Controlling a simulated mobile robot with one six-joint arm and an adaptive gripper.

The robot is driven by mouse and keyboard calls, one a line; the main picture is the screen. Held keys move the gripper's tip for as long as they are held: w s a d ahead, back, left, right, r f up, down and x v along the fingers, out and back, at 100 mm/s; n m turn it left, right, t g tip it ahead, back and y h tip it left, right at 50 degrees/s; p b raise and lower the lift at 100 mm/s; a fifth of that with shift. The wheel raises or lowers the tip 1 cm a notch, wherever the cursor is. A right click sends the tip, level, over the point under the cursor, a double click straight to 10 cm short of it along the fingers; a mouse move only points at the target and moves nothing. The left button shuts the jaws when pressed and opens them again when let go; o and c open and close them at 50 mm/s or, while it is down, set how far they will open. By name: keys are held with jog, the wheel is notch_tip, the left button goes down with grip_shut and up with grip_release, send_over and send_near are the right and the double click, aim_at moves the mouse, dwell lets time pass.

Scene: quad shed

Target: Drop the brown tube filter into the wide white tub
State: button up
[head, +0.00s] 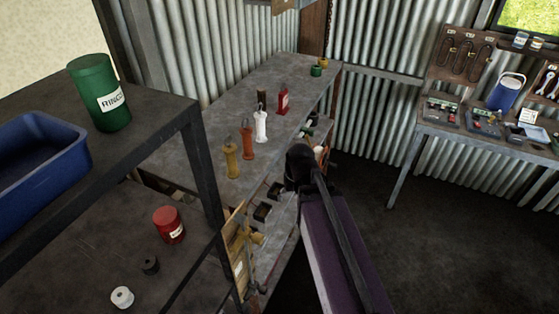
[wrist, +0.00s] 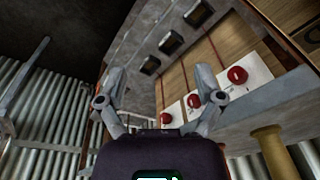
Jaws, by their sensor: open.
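My gripper (wrist: 162,88) is open in the wrist view, its two fingers spread with nothing between them. In the head view my arm reaches toward the grey bench, and its dark end hides the fingers. A small dark brown upright cylinder (head: 261,99), possibly the brown tube filter, stands toward the back of the bench, apart from my gripper. It is too small to identify surely. I cannot pick out a wide white tub in either view.
Yellow (head: 231,158), orange (head: 248,139) and white (head: 261,126) bottles and a red container (head: 283,101) stand on the bench. A dark shelf (head: 60,185) at left holds a blue bin (head: 42,150) and green canister (head: 99,93). Red knobs (wrist: 194,101) on white plates face my gripper.

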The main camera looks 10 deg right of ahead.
jog(key=s+f+g+b, duration=0.1)
jog(key=s+f+b, duration=0.3)
jog(key=f+b, duration=1.1)
notch_tip(320, 180, down, 2)
jog(key=shift+s+d+m+h+b, duration=0.2)
jog(key=shift+d+m+h+b, duration=0.2)
jog(key=shift+d, duration=0.05)
